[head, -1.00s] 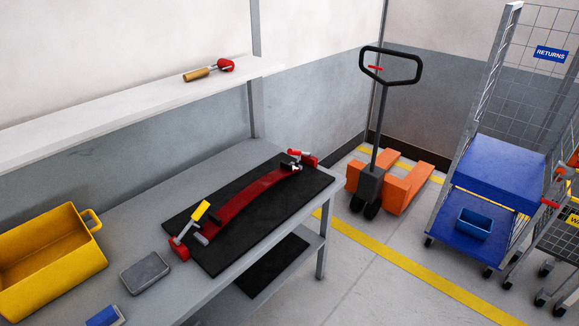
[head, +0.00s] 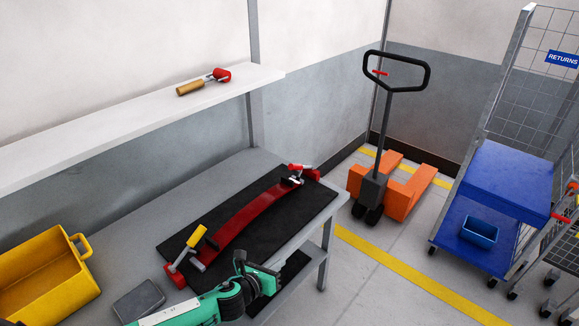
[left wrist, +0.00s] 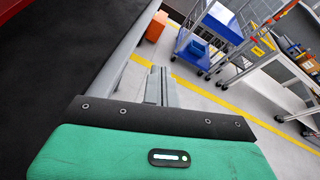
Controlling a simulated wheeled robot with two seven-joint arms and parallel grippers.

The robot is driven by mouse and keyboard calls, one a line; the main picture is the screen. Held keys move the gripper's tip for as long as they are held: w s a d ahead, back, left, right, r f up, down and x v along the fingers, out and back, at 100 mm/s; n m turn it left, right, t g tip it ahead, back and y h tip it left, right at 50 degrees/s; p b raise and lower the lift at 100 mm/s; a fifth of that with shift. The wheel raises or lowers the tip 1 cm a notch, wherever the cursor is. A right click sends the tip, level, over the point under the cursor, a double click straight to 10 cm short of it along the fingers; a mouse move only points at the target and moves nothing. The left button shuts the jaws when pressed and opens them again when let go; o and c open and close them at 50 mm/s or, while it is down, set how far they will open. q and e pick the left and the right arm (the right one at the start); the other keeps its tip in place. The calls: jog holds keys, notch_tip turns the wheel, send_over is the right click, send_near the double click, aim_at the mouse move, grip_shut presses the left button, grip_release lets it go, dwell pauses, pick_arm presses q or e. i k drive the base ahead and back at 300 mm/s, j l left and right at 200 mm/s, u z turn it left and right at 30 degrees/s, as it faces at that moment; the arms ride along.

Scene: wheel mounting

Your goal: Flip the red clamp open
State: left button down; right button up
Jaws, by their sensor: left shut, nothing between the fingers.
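The red clamp (head: 305,171) stands at the far end of the black mat on the workbench, with its red lever lying over the end of a curved red strip (head: 245,219). A second clamp with a yellow handle (head: 196,236) and a red base stands at the near end of the strip. My left gripper (head: 272,279) is over the bench's front edge, near the mat's near right side, shut and empty. It is well short of the red clamp. In the left wrist view its grey fingers (left wrist: 160,86) point out past the bench edge. My right gripper is not in view.
A grey box (head: 138,300) and a yellow bin (head: 45,275) are on the bench at left. A shelf (head: 130,120) above holds a wooden-handled tool (head: 204,82). An orange pallet jack (head: 400,190) and a blue cart (head: 508,176) stand beyond the bench's right end.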

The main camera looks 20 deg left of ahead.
aim_at(291, 166)
jog(key=i+j, duration=0.35)
jog(key=i, duration=0.15)
jog(key=i+j, duration=0.4)
jog(key=i, duration=0.1)
